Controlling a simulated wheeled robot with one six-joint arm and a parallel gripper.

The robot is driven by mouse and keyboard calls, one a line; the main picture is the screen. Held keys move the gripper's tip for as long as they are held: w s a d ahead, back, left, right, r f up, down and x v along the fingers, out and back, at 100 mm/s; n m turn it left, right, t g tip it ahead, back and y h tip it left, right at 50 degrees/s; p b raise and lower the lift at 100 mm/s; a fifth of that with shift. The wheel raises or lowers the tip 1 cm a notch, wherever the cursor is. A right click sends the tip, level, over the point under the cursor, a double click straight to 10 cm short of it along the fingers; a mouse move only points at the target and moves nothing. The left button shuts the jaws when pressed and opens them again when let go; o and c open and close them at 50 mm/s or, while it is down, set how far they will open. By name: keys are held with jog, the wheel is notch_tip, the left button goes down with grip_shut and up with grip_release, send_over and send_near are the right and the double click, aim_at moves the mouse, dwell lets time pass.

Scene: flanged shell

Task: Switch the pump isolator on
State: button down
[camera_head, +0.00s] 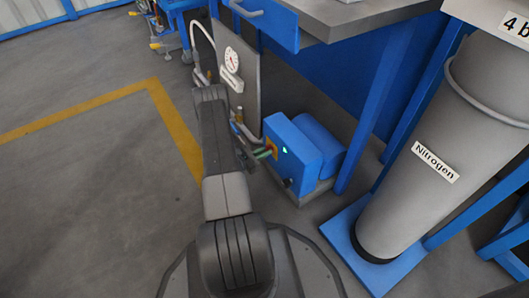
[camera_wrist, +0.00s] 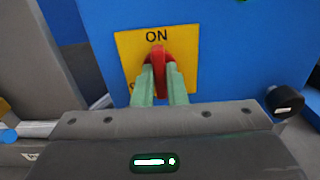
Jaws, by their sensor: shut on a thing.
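The pump isolator's red handle (camera_wrist: 158,56) stands upright in the wrist view, in line with the word ON on its yellow plate (camera_wrist: 188,50). Lettering at the plate's lower left is mostly hidden by a finger. My gripper (camera_wrist: 160,72) has its pale green fingers on either side of the red handle and is shut on it. In the head view, my gripper (camera_head: 263,153) reaches the left face of the blue pump box (camera_head: 299,151). The yellow plate is only partly visible there.
A grey panel with a gauge (camera_head: 232,61) stands behind my arm. A grey nitrogen cylinder (camera_head: 425,170) stands on a blue base at right. A workbench (camera_head: 345,14) overhangs the pump. The floor at left, with a yellow line (camera_head: 175,125), is clear.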

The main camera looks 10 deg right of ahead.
jog(key=c, duration=1.5)
grip_release()
jog(key=shift+o, duration=0.2)
jog(key=shift+a, duration=0.1)
jog(key=p+v, duration=0.3)
jog(key=v, duration=1)
jog(key=shift+a+p, duration=0.3)
jog(key=shift+p, duration=0.05)
jog(key=b+x, duration=0.3)
jog(key=x, duration=1)
jog(key=shift+d+b, duration=0.35)
jog(key=shift+d, duration=0.05)
jog(key=shift+a, duration=0.1)
